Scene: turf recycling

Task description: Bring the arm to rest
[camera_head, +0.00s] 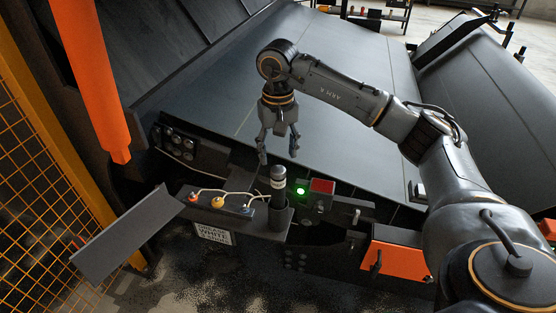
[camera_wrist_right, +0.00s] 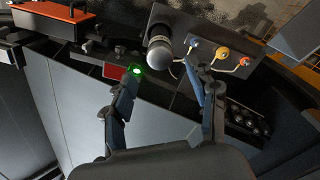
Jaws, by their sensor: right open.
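My right arm (camera_head: 440,165) comes in from the right of the head view and reaches over the machine's edge. My right gripper (camera_head: 279,157) points down with its two fingers apart and nothing between them. It hangs above and behind a dark upright cylinder with a pale band (camera_head: 278,180), apart from it as far as I can tell. In the right wrist view, the open fingers (camera_wrist_right: 165,100) frame the same cylinder's rounded end (camera_wrist_right: 160,50) beyond them. My left gripper is not in view.
A green light (camera_head: 300,190) glows beside a red block (camera_head: 322,187). A small panel with coloured plugs and pale cables (camera_head: 217,203) sits left of the cylinder. An orange box (camera_head: 395,262), an orange post (camera_head: 95,80) and a yellow mesh fence (camera_head: 40,190) stand around. The grey belt surface (camera_head: 340,110) behind is bare.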

